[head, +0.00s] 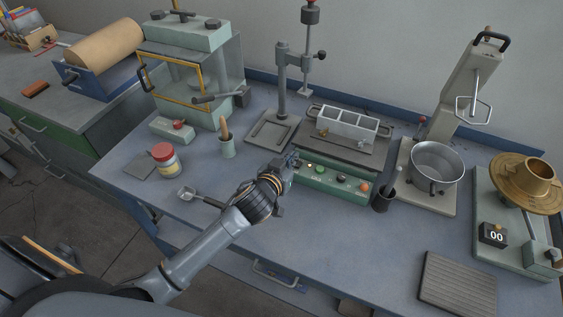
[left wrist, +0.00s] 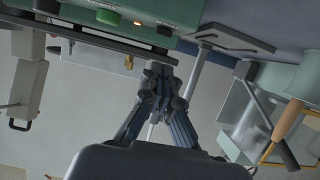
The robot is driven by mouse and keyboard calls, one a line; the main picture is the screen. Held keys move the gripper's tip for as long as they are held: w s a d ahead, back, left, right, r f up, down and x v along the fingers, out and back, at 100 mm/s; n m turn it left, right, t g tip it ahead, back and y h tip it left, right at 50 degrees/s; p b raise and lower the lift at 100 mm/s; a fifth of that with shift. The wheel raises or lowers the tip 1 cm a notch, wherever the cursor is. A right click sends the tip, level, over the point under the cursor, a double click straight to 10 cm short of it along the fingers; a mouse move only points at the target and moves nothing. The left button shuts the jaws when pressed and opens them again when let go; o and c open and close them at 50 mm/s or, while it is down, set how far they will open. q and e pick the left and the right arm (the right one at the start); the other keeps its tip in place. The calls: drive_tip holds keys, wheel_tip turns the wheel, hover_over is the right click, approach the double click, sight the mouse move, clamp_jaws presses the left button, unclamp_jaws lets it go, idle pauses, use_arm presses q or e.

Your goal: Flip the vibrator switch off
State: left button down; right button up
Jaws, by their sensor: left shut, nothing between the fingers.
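The vibrator is a green control box (head: 330,180) under a dark plate with a metal three-part mould (head: 346,124) on top. Its front has an amber lamp (head: 310,165), a green button (head: 321,168), a black knob (head: 341,177) and an orange button (head: 364,187). My left gripper (head: 292,159) is shut and empty at the box's left end, covering that part of the front. In the left wrist view, the shut fingers (left wrist: 160,72) point at the box, near a small dark part (left wrist: 165,31) that looks like the switch. I cannot tell whether they touch or how the switch is set.
A dark cup (head: 383,199) stands close to the box's right end. The bench front below the box is clear.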

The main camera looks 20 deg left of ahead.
use_arm(q)
drive_tip(key=r, duration=0.1)
drive_tip(key=r+p, duration=0.1)
drive_tip(key=shift+w+r, duration=0.2)
drive_tip(key=shift+r, duration=0.1)
drive_tip(key=b+v, duration=0.1)
drive_tip(key=v, duration=0.9)
drive_tip(key=shift+r, duration=0.2)
use_arm(e)
drive_tip(key=shift+s+r, duration=0.2)
drive_tip(key=shift+r, duration=0.15)
use_arm(q)
drive_tip(key=shift+w, duration=0.2)
use_arm(e)
drive_tip(key=shift+r, duration=0.1)
use_arm(q)
drive_tip(key=g+p, duration=0.1)
drive_tip(key=p, duration=0.4)
drive_tip(key=shift+w+f, duration=0.2)
drive_tip(key=shift+f, duration=0.05)
use_arm(e)
drive_tip(key=r, duration=0.1)
drive_tip(key=w+a+r, duration=0.1)
drive_tip(key=r, duration=0.3)
drive_tip(key=shift+w+a+r, duration=0.25)
use_arm(q)
drive_tip(key=shift+d, duration=0.15)
